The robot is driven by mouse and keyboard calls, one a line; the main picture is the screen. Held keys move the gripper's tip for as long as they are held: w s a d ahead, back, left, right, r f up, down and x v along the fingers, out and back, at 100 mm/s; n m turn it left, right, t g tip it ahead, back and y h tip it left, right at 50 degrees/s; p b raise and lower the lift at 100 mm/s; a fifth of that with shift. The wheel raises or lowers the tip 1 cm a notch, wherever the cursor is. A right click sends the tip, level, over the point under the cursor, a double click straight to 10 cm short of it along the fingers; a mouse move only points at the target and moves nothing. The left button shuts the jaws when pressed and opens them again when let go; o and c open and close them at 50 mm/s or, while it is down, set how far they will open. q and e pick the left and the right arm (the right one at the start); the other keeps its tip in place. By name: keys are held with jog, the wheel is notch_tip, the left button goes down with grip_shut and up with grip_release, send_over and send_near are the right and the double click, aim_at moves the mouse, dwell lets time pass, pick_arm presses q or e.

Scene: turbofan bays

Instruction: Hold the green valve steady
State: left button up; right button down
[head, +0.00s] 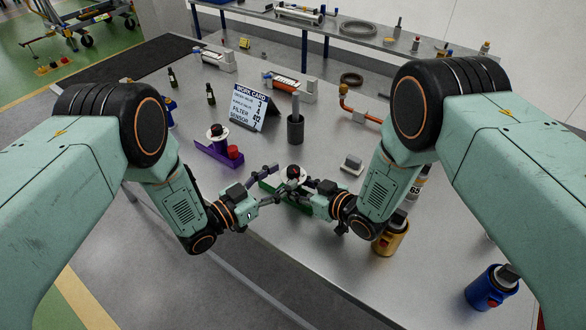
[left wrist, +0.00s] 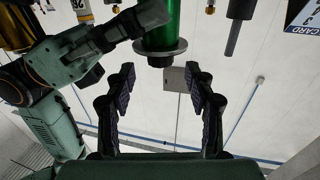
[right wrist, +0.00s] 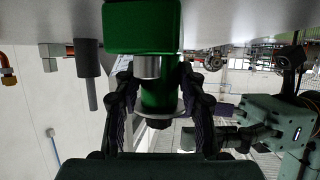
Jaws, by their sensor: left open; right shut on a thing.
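The green valve (head: 293,174) stands at the near middle of the bench, with a pale flange and a dark top, on a green base (head: 268,184). In the right wrist view its green body (right wrist: 157,94) is between the fingers of my right gripper (right wrist: 157,78), which is shut on it. In the left wrist view the valve (left wrist: 159,28) shows at the top, upside down, with a right gripper finger across it. My left gripper (head: 268,185) is open and empty, just left of the valve and apart from it. The arms hide part of the base.
A purple holder (head: 213,150) with a purple valve and red cap stands to the left. Behind are a work card (head: 248,106) and a dark cylinder (head: 295,129). A grey block (head: 351,165) lies to the right. A gold canister (head: 391,238) stands by my right arm.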

aim_at(289, 173)
pick_arm(q)
jog(key=shift+x, duration=2.35)
grip_shut()
